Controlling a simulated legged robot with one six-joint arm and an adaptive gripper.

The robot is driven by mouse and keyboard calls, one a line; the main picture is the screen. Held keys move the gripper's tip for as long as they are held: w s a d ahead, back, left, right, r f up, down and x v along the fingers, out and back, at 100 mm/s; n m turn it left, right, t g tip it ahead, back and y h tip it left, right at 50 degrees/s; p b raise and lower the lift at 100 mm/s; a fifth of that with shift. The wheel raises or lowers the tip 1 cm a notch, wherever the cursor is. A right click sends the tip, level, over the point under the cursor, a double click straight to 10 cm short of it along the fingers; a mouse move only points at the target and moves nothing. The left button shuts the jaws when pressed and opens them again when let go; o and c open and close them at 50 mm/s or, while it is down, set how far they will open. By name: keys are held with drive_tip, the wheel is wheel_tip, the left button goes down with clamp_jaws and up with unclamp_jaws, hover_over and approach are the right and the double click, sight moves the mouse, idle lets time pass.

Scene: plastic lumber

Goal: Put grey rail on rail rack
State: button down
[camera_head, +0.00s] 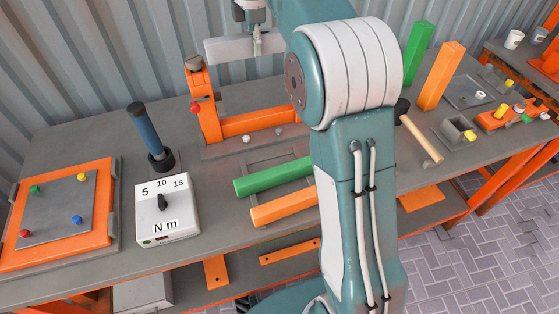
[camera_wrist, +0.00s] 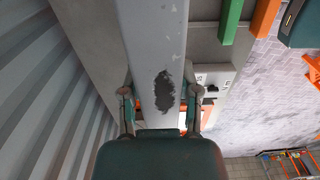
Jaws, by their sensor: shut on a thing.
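The grey rail (camera_head: 225,50) is raised above the back of the workbench, near the corrugated wall. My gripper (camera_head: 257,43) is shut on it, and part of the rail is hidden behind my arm. In the wrist view the rail (camera_wrist: 152,35) runs between the two fingers of my gripper (camera_wrist: 160,93), with a dark worn patch on its face. A green rail (camera_head: 270,178) and an orange rail (camera_head: 283,207) lie side by side across a low grey frame (camera_head: 257,160), which looks like the rail rack.
An orange bracket frame (camera_head: 255,122) stands below the held rail. A torque box (camera_head: 167,210), blue-handled tool (camera_head: 146,132) and orange-edged panel (camera_head: 60,255) are left. Upright green (camera_head: 418,52) and orange (camera_head: 441,75) bars and a hammer (camera_head: 422,138) are right.

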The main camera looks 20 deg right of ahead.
drive_tip(key=s+f, duration=0.7)
drive_tip(key=s, duration=0.5)
drive_tip(key=s+f, duration=0.7)
drive_tip(key=s, duration=0.5)
hover_over(272, 163)
wheel_tip(272, 163, down, 10)
drive_tip(key=shift+s+f, duration=0.1)
drive_tip(key=shift+s, duration=0.05)
wheel_tip(272, 163, down, 3)
drive_tip(key=shift+f, duration=0.15)
drive_tip(key=shift+c, duration=1.6)
unclamp_jaws()
drive_tip(key=shift+f, duration=0.1)
